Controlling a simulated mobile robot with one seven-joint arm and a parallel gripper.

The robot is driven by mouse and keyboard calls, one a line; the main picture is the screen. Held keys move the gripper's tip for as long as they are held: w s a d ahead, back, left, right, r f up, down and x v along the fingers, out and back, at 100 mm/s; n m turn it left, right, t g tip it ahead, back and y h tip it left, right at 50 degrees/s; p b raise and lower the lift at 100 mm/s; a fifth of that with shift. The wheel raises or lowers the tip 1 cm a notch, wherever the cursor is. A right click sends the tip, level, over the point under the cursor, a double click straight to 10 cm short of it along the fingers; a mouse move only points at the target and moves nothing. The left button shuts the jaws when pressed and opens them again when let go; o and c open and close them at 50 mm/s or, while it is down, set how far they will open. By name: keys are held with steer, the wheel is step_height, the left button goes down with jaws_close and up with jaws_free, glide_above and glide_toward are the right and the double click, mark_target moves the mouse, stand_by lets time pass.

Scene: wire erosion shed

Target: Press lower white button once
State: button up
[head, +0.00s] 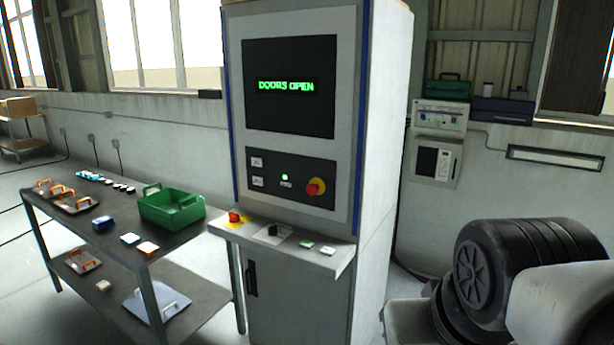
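The control cabinet (375,120) stands in the middle of the head view. Its dark button panel (293,198) carries two small white square buttons at its left side, one above the other. The lower white button (257,182) sits directly under the upper white button (257,162); the marks on them are too small to read surely. The screen (290,88) above reads "DOORS OPEN" in green. My gripper is not in view; parts of my arm show at the lower right, apart from the panel.
A sloped ledge (335,263) juts out below the panel, with a red button on yellow (235,217), a black control (272,230) and two small buttons. A workbench (85,235) with a green crate (170,207) stands at left. A wall box (433,161) is at right.

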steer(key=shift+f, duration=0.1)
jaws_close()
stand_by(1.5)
